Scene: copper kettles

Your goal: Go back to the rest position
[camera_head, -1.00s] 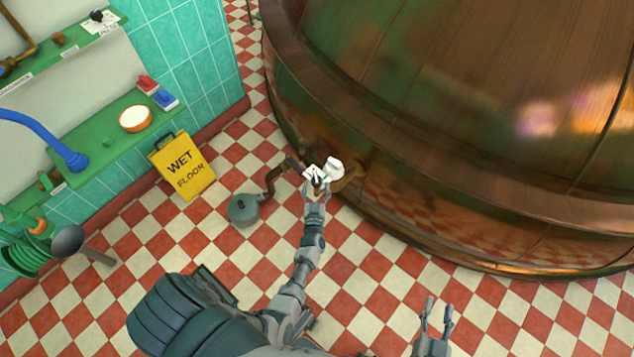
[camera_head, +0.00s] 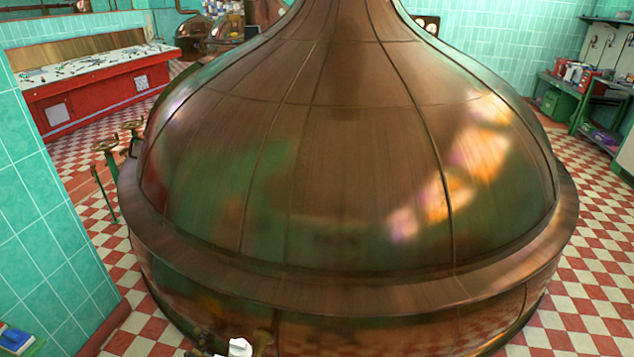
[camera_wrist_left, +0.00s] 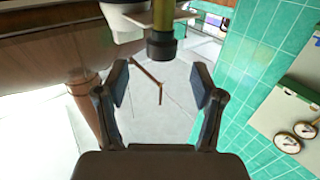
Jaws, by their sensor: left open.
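My left gripper (camera_wrist_left: 158,88) shows in the left wrist view, its two fingers spread apart with nothing between the pads. A yellowish rod with a dark end (camera_wrist_left: 162,44) hangs just beyond the fingertips, next to a white part (camera_wrist_left: 125,20); I cannot tell whether it touches anything. Neither gripper shows in the head view. My right gripper is out of sight. The large copper kettle (camera_head: 340,170) fills the middle of the head view.
A white piece (camera_head: 240,347) sits on fittings at the kettle's foot. A green tiled wall (camera_head: 45,230) stands close on the left. A red control desk (camera_head: 95,90) is at the back left. A green bench (camera_head: 590,95) stands at right. Checkered floor (camera_head: 590,250) is clear right of the kettle.

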